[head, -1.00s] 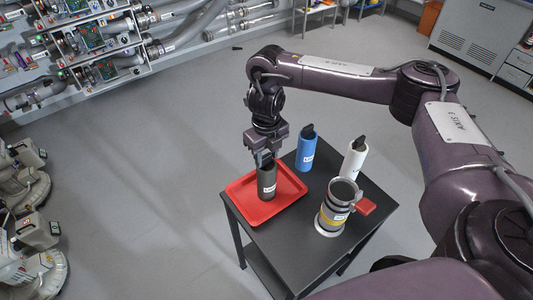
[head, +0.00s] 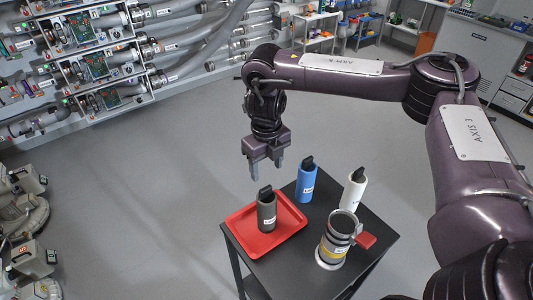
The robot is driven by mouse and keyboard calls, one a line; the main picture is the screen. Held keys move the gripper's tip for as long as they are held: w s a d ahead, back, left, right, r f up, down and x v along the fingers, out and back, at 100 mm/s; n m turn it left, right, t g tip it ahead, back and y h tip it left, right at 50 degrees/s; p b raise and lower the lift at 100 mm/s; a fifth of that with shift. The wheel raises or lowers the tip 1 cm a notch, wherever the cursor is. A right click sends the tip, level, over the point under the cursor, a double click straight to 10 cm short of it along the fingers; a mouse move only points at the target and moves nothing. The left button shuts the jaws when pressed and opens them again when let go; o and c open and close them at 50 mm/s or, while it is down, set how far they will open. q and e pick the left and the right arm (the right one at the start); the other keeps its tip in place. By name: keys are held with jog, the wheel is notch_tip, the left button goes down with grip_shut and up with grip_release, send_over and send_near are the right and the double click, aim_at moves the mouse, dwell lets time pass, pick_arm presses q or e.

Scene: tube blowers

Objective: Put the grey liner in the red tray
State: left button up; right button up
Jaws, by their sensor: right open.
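The grey liner (head: 267,212), a dark grey cylinder with a white label and a black tab on top, stands upright in the red tray (head: 285,240). The tray lies on the left part of a small black table. My right gripper (head: 266,170) is above and apart from the liner, fingers pointing down, open and empty. My left gripper is not in view.
A blue liner (head: 306,181) and a white liner (head: 353,193) stand behind and right of the tray. A metal cylinder (head: 335,240) with a yellow band and a red piece (head: 366,241) stands at the table's front right. Open floor lies left of the table.

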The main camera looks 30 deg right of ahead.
jog(key=shift+r, duration=1.85)
jog(key=shift+f, duration=0.1)
